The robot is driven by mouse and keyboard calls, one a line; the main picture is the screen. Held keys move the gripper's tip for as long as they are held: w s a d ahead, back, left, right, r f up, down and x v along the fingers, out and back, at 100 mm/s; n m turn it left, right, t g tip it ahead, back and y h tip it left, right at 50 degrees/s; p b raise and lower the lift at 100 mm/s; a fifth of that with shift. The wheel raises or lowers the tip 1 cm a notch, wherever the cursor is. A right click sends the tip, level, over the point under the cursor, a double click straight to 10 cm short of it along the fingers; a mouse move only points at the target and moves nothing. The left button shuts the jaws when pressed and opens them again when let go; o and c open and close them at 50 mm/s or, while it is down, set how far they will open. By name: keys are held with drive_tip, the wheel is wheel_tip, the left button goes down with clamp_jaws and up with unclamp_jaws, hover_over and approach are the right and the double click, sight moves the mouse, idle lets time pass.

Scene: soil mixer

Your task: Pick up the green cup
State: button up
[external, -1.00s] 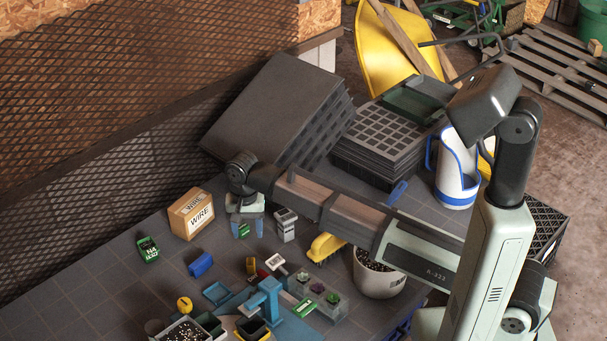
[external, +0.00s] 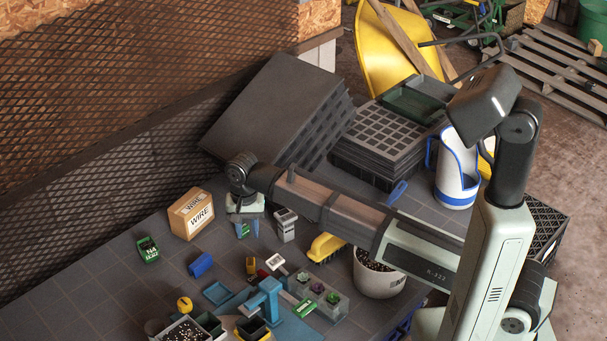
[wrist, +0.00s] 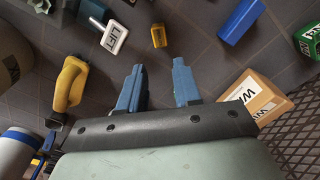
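No object is plainly a green cup. A green container with white lettering (external: 148,250) stands at the left of the table, and it is cut off at the right edge of the wrist view (wrist: 309,40). A small green patch (external: 243,231) shows by my fingers; I cannot tell what it is. My gripper (external: 247,228) points down between the wire box and a grey block. In the wrist view, its two blue fingers (wrist: 160,88) stand apart with bare table between them, so it is open and empty.
The cardboard wire box (external: 191,214) is close to my gripper. A yellow tool (external: 325,247), a grey block (external: 285,225) and a white pot (external: 378,277) lie to the right. Bare table lies at the left.

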drive_tip(key=r+n, duration=0.2)
drive_tip(key=n, duration=0.2)
hover_over(155, 244)
drive_tip(key=f+n, duration=0.1)
drive_tip(key=f, duration=0.3)
drive_tip(key=f+n, duration=0.1)
drive_tip(key=f, duration=0.4)
drive_tip(key=f+n, duration=0.1)
drive_tip(key=f, duration=0.4)
drive_tip(key=shift+w+a, duration=0.1)
drive_tip(key=shift+w, duration=0.15)
clamp_jaws()
